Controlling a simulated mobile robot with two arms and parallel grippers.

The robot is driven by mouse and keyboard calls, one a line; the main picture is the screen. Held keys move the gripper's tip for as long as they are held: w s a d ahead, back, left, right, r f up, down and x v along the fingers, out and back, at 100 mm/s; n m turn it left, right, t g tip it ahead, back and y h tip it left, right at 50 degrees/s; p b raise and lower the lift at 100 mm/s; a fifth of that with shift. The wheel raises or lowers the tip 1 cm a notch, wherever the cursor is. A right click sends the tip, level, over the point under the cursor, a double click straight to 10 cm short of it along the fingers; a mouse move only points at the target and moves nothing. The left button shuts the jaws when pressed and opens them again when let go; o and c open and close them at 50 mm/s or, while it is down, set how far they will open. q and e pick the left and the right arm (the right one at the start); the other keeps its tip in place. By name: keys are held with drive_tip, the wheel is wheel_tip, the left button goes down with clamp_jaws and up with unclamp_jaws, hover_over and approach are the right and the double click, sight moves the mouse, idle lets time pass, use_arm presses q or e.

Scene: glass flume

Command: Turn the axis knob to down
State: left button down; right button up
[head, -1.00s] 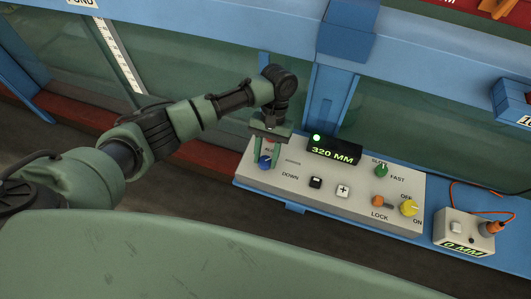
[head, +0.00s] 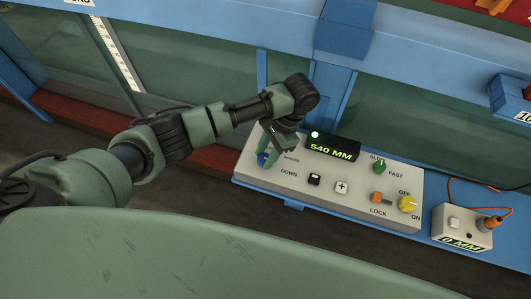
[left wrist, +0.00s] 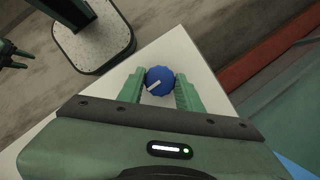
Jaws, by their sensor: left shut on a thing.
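The axis knob, a round blue knob (head: 263,160), sits at the left end of the pale control panel (head: 325,205), above and left of the word DOWN. My left gripper (head: 267,160) is shut on it, fingers pointing down to the panel and wrist tilted. In the left wrist view the knob (left wrist: 159,80) is between the two green fingers, its white mark slanting to the lower left. The fingers partly hide the knob and its labels in the head view. What looks like my right gripper (left wrist: 14,55) shows small at that view's left edge.
The panel also carries a lit display (head: 332,147) reading 540 MM, a green knob (head: 379,166), an orange lock lever (head: 377,197), a yellow knob (head: 407,204) and two push buttons. A small box (head: 462,231) reading 0 MM stands to the right. Glass flume walls rise behind.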

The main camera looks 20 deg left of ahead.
use_arm(q)
drive_tip(key=shift+r+m, duration=0.1)
drive_tip(key=shift+m, duration=0.2)
drive_tip(key=c, duration=0.9)
unclamp_jaws()
drive_tip(key=shift+c, duration=0.2)
drive_tip(key=shift+w+d+r+b, duration=0.2)
drive_tip(key=shift+w+r+b, duration=0.1)
drive_tip(key=shift+r, duration=0.1)
drive_tip(key=v, duration=0.6)
drive_tip(key=shift+r, duration=0.4)
drive_tip(key=shift+d, duration=0.15)
